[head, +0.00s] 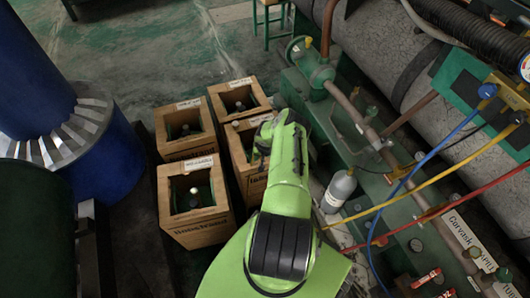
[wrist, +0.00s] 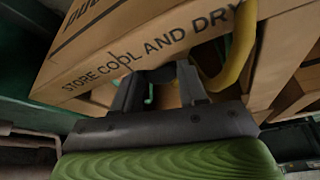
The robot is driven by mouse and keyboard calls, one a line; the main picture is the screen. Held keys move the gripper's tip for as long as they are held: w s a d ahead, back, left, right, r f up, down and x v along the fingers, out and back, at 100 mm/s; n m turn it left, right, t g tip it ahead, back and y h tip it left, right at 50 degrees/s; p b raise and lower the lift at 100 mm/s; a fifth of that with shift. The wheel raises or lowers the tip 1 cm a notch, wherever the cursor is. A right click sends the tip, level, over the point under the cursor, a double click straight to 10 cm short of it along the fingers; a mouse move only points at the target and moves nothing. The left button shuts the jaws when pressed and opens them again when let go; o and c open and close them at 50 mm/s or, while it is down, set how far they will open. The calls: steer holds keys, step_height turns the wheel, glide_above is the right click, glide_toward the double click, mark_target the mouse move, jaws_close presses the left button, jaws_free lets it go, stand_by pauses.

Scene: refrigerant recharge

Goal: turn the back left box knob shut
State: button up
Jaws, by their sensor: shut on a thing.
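Several wooden boxes stand in a cluster in the head view, each with an open top and a cylinder inside. The back left box (head: 172,150) has a dark knob (head: 185,128) showing in its opening. My gripper (head: 262,143) is over the front right box (head: 246,180), to the right of the back left box. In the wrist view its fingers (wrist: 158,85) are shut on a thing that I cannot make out. A yellow hose (wrist: 240,50) curves close beside the right finger. A wooden box wall (wrist: 130,45) with printed lettering is close ahead.
The front left box (head: 205,226) and back right box (head: 224,115) stand close by. A grey bottle (head: 338,190) is right of my arm. Blue, yellow and red hoses (head: 440,185) cross the pipework at right. A blue column (head: 85,145) stands at left.

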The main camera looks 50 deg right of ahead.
steer(key=o, duration=1.1)
steer(key=shift+c, duration=0.2)
steer(key=p+v, duration=0.7)
steer(key=v, duration=0.8)
steer(key=shift+a+r, duration=0.2)
steer(key=shift+r, duration=0.15)
